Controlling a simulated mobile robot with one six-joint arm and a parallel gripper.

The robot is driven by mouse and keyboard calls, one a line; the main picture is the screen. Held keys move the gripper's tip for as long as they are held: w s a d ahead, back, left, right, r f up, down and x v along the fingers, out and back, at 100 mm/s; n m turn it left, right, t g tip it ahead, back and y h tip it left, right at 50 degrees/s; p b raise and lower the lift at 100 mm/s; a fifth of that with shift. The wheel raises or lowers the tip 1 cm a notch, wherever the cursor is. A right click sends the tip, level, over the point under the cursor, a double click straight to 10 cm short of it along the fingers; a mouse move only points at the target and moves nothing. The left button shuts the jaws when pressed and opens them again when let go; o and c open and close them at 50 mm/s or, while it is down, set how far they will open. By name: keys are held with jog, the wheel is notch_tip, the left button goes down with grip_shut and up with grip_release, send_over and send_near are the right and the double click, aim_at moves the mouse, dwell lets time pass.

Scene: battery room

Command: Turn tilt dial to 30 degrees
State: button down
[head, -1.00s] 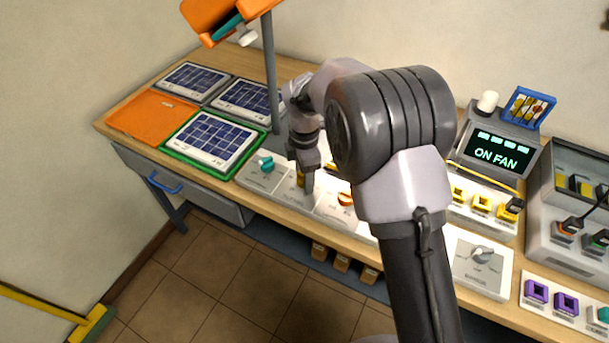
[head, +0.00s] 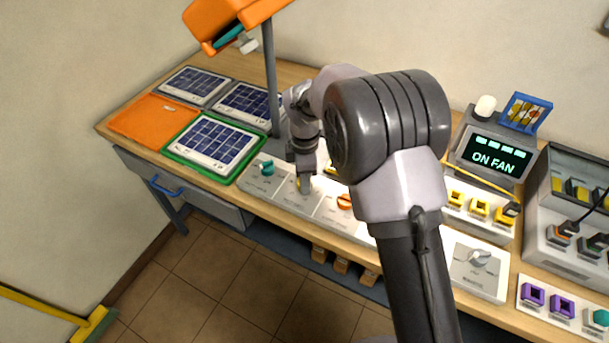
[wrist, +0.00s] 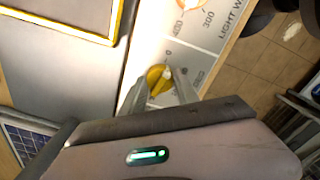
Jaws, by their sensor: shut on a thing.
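The tilt dial appears to be the yellow knob (wrist: 155,76) with a white pointer line, on a pale panel in the wrist view. In the head view only a bit of its yellow (head: 297,184) shows beside my fingers. My gripper (wrist: 166,86) is shut on the knob, one finger to each side. In the head view my gripper (head: 304,184) points down at the panel. A "0" mark (wrist: 168,52) is printed close to the knob; the other marks around it are too small or covered to read surely.
A teal knob (head: 266,168) is left of my gripper and an orange knob (head: 345,202) right of it. A lamp post (head: 270,80) stands behind my gripper. Solar panels (head: 213,141) lie on the bench at left. A display (head: 494,156) reads "ON FAN".

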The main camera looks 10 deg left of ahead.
jog(key=m+p, duration=0.1)
jog(key=m, duration=0.2)
jog(key=shift+r+m, duration=0.1)
jog(key=shift+m, duration=0.3)
jog(key=m+p, duration=0.1)
jog(key=m, duration=1.1)
jog(key=shift+m, duration=0.3)
jog(key=m, duration=0.4)
jog(key=shift+m+b, duration=0.3)
jog(key=m, duration=0.3)
jog(key=shift+m+b, duration=0.3)
jog(key=shift+b, duration=0.05)
jog(key=m+b, duration=0.1)
jog(key=m, duration=0.3)
jog(key=m+b, duration=0.1)
jog(key=m, duration=0.3)
jog(key=shift+m, duration=0.5)
